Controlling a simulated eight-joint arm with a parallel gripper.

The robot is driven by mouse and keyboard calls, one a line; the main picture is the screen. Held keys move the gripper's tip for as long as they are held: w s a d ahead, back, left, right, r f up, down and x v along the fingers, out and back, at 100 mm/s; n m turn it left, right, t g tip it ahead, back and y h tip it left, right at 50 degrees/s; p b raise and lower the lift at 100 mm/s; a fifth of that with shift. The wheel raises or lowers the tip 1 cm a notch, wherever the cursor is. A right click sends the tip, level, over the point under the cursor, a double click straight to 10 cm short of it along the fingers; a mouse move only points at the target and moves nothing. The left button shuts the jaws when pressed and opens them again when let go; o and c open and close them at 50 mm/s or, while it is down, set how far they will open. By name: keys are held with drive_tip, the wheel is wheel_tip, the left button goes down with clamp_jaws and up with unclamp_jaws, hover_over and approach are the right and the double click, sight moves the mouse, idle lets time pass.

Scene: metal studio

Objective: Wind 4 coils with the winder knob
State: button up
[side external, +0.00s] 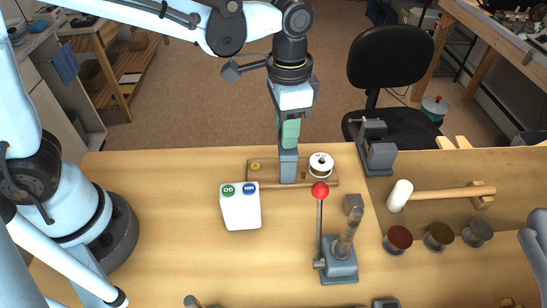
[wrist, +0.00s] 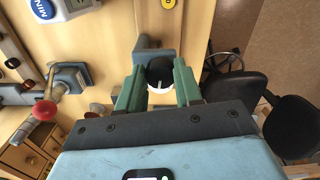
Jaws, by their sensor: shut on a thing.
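The winder has a wooden base (side external: 266,184) with a grey upright block (side external: 288,165), a white spool (side external: 321,164) on its right and a small yellow disc (side external: 255,166) on its left. My gripper (side external: 290,146) points down at the top of the grey block. In the wrist view my gripper (wrist: 158,82) has its green pads on either side of the round black winder knob (wrist: 160,68), which carries a pale mark, and it is shut on the knob. In the side view the fingers hide the knob. I cannot tell how much wire is on the spool.
A white box (side external: 241,212) with green and blue buttons stands front left of the winder. A red-knobbed lever stand (side external: 338,260) is in front right. A grey clamp device (side external: 378,155), a mallet (side external: 440,194) and several coloured reels (side external: 438,237) lie right. The left bench is clear.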

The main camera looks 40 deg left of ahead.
drive_tip(key=m, duration=0.4)
drive_tip(key=shift+m, duration=0.3)
drive_tip(key=m, duration=0.3)
drive_tip(key=shift+w+a+m, duration=0.1)
drive_tip(key=shift+m, duration=0.3)
drive_tip(key=m, duration=0.7)
drive_tip(key=shift+w, duration=0.1)
drive_tip(key=m, duration=0.3)
drive_tip(key=shift+m, duration=0.4)
drive_tip(key=m, duration=0.4)
drive_tip(key=shift+w, duration=0.1)
drive_tip(key=m, duration=0.4)
drive_tip(key=shift+d+m, duration=0.2)
drive_tip(key=shift+m, duration=1.7)
